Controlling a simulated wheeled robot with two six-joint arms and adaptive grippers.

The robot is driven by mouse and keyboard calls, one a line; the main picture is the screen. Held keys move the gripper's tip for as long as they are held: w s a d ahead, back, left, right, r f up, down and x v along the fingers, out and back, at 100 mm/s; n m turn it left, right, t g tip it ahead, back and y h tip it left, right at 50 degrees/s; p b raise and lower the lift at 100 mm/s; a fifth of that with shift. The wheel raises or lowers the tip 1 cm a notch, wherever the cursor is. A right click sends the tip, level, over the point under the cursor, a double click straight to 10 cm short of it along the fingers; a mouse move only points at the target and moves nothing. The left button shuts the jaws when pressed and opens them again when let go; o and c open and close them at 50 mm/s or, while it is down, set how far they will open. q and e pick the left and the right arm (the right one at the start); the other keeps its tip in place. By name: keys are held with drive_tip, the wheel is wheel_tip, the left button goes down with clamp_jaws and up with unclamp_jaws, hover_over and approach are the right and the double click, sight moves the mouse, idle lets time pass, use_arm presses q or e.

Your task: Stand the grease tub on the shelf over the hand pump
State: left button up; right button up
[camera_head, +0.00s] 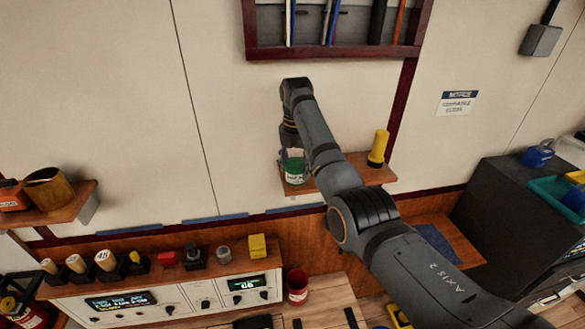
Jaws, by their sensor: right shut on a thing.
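A green tub with a white label (294,171), which I take as the grease tub, is upright in my right gripper (291,152). The gripper points down from above, shut on the tub. The tub is at the left end of the middle wooden shelf (353,172); I cannot tell whether it touches the board. My right arm crosses in front of that shelf. Another wooden shelf (75,209) is at the left. A red and black object (27,313) stands below it, partly cut off; I cannot tell whether it is the hand pump. My left gripper is out of view.
A yellow object (378,149) stands on the middle shelf's right part. A brown cup (48,188) and an orange object (13,196) occupy the left shelf. Below are a control panel (175,298), several small items and a red cup (297,287). A dark cabinet (500,195) stands right.

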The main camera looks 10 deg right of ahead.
sight(301, 163)
drive_tip(key=o, duration=1)
drive_tip(key=shift+s+d, duration=0.1)
drive_tip(key=shift+d, duration=0.35)
drive_tip(key=o, duration=0.4)
drive_tip(key=shift+s+d+r, duration=0.1)
drive_tip(key=shift+s+d, duration=0.2)
drive_tip(key=shift+d, duration=0.4)
drive_tip(key=shift+a, duration=0.2)
drive_tip(key=shift+w+a, duration=0.1)
drive_tip(key=shift+a, duration=0.15)
wheel_tip(301, 163, up, 3)
drive_tip(key=shift+w+r+b, duration=0.1)
drive_tip(key=shift+b, duration=0.5)
wheel_tip(301, 163, up, 2)
drive_tip(key=shift+d+r+p, duration=0.15)
drive_tip(key=shift+r+p, duration=0.1)
drive_tip(key=shift+p, duration=0.65)
drive_tip(key=b, duration=0.3)
drive_tip(key=shift+r, duration=0.8)
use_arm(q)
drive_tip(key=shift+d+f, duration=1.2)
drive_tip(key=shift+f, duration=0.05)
use_arm(e)
drive_tip(key=shift+r, duration=0.1)
